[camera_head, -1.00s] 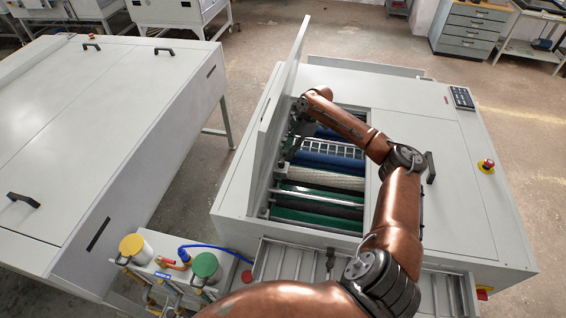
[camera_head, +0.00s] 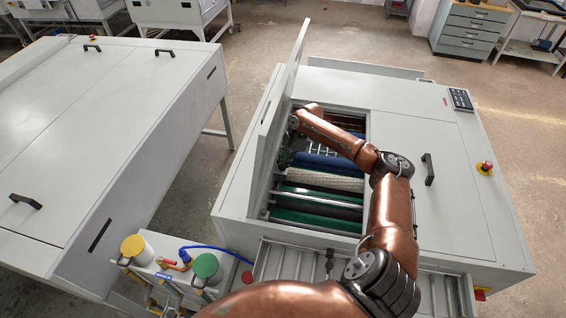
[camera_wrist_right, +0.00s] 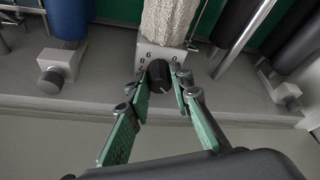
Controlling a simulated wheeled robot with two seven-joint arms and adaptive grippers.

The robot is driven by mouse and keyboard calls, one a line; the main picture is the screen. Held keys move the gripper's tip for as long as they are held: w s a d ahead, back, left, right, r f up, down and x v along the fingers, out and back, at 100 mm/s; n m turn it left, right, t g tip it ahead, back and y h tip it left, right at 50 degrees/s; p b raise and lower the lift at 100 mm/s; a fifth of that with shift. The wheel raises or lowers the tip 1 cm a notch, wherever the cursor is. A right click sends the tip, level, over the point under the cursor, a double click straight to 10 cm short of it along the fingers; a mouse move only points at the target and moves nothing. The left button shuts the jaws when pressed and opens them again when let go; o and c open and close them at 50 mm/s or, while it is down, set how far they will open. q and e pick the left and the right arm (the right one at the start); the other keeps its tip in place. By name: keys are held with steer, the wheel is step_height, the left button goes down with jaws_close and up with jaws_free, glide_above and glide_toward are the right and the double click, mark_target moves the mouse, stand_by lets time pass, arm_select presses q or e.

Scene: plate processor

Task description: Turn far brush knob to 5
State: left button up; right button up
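A black knob (camera_wrist_right: 160,75) sits on a pale block with a printed number scale, at the end of a white textured roller (camera_wrist_right: 168,22) in the right wrist view. A 6, an 8 and a 0 show; the knob's exact setting is hard to read. My right gripper (camera_wrist_right: 160,88) has its green-padded fingers spread on either side of the knob, with gaps visible. In the head view my right gripper (camera_head: 287,155) is down at the left side of the open bay, small and partly hidden. The white roller (camera_head: 325,179) shows there too. My left gripper is not in view.
The raised lid (camera_head: 278,105) stands close left of my right wrist. A blue roller end with a plain grey knob (camera_wrist_right: 50,80) is left of the scale; dark rollers (camera_wrist_right: 240,22) lie right.

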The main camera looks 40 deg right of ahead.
jaws_close()
steer(key=shift+r+m+p, duration=0.15)
steer(key=shift+m+p, duration=0.15)
steer(key=shift+p, duration=0.35)
steer(key=m+t+h+p, duration=0.1)
steer(key=m+p, duration=0.2)
steer(key=p, duration=0.1)
steer(key=m+h+p, duration=0.1)
steer(key=m+p, duration=0.2)
steer(key=p, duration=0.2)
steer(key=shift+s+a+r+t, duration=0.15)
steer(key=shift+a+t, duration=0.05)
steer(key=shift+t, duration=0.2)
steer(key=m+p, duration=0.1)
steer(key=m, duration=0.1)
steer(key=shift+m+h+p, duration=0.4)
steer(key=shift+m+t+h, duration=0.3)
steer(key=shift+m+h, duration=0.2)
steer(key=shift+m, duration=0.7)
